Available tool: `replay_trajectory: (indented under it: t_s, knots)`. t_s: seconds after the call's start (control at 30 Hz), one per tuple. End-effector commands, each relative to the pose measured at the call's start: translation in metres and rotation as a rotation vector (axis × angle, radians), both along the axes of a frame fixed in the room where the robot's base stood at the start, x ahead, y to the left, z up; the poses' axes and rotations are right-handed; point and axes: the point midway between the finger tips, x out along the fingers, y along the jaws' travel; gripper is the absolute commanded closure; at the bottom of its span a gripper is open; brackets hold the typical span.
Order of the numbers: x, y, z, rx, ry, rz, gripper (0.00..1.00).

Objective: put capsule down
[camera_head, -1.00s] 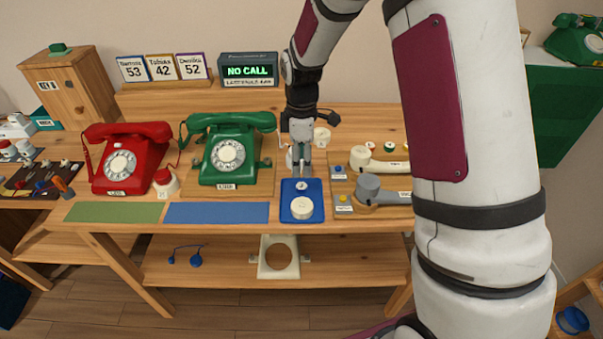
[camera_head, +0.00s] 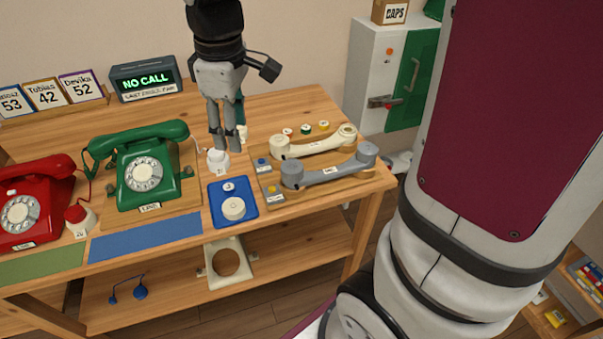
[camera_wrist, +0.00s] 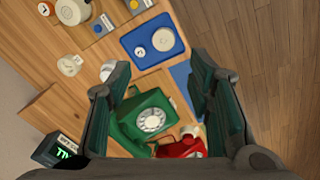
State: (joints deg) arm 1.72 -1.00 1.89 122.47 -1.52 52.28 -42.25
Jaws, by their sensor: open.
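A blue tray (camera_head: 214,205) lies at the front of the table, right of the blue mat. On it sit a larger cream disc (camera_head: 233,208), which looks like the capsule, and a smaller white round piece (camera_head: 229,187) behind it. The wrist view also shows the disc (camera_wrist: 163,39) and the small piece (camera_wrist: 139,52) flat on the tray. My gripper (camera_head: 225,148) points down behind and above the tray, apart from it. The wrist view shows its fingers (camera_wrist: 160,65) spread and nothing between them.
A green phone (camera_head: 143,174) and red phone (camera_head: 20,214) stand left of the tray. A white knob-like piece (camera_head: 217,160) stands just below my fingers. A wooden board with cream (camera_head: 313,144) and grey (camera_head: 328,173) handsets lies to the right. The back table is mostly clear.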

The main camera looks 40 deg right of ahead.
Motion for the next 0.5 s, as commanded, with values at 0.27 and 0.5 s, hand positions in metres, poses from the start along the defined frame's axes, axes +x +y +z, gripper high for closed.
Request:
replay_trajectory:
  t_s: [0.27, 0.5]
  knots:
    - [-0.101, -0.001, 0.040, 0.058, -0.089, -0.350, 0.53]
    - [-0.174, 0.000, 0.040, 0.128, -0.144, -0.619, 0.53]
